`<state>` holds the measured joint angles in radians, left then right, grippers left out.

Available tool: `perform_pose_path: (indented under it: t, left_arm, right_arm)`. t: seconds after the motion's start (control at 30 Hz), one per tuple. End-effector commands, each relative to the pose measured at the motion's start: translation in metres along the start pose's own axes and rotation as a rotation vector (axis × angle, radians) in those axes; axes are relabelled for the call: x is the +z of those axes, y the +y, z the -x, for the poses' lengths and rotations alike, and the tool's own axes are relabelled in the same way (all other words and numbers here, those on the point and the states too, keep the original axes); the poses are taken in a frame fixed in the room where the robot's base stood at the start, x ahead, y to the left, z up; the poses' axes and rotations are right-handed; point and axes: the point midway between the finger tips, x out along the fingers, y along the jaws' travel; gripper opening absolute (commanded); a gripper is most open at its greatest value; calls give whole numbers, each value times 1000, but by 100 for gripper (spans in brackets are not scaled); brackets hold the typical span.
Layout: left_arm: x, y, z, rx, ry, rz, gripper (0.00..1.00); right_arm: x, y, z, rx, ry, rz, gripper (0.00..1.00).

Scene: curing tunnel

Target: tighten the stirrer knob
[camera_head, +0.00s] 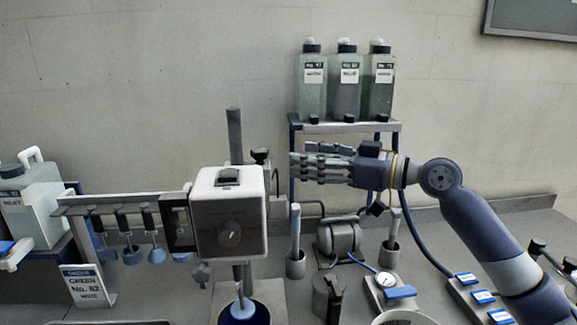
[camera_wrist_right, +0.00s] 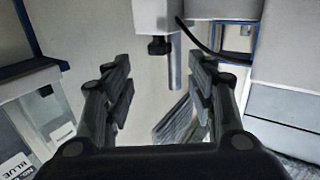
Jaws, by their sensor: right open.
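The stirrer (camera_head: 229,195) is a white box with a grey front panel, mounted on a vertical post (camera_head: 234,135). A round dial (camera_head: 230,233) is on its front. A small black knob (camera_head: 261,156) sticks out beside the post, above the box's right back corner. In the right wrist view a black knob (camera_wrist_right: 159,46) shows ahead, beside a grey rod (camera_wrist_right: 174,70). My right gripper (camera_head: 292,162) is open, to the right of the black knob and apart from it, fingers pointing left. The right wrist view shows the open fingers (camera_wrist_right: 160,85) with nothing between them. My left gripper is out of view.
A blue-framed shelf (camera_head: 350,127) with three bottles (camera_head: 344,85) stands behind my right gripper. Below are a small motor-like unit (camera_head: 339,237) and a gauge (camera_head: 385,281). A rack of hanging stirrers (camera_head: 128,200) is left. A blue-tinted pot (camera_head: 240,312) is below the stirrer.

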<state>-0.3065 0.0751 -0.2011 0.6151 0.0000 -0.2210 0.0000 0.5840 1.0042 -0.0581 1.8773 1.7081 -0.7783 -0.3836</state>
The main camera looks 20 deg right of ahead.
Motion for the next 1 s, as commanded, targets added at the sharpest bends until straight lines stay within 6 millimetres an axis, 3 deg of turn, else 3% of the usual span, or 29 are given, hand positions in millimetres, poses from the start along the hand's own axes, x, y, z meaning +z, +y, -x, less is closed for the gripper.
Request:
perform_pose_path:
  t: [0.27, 0.57, 0.8, 1.0]
  left_arm:
    - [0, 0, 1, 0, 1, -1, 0]
    - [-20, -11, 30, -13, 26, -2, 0]
    - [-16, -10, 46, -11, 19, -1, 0]
    - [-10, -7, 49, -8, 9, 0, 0]
  right_arm:
    - [-5, 5, -5, -23, 47, -4, 52]
    - [-11, 3, -54, -25, 45, -4, 52]
    - [-10, 3, -92, -22, 44, -5, 52]
    - [-7, 3, -105, -22, 42, -3, 52]
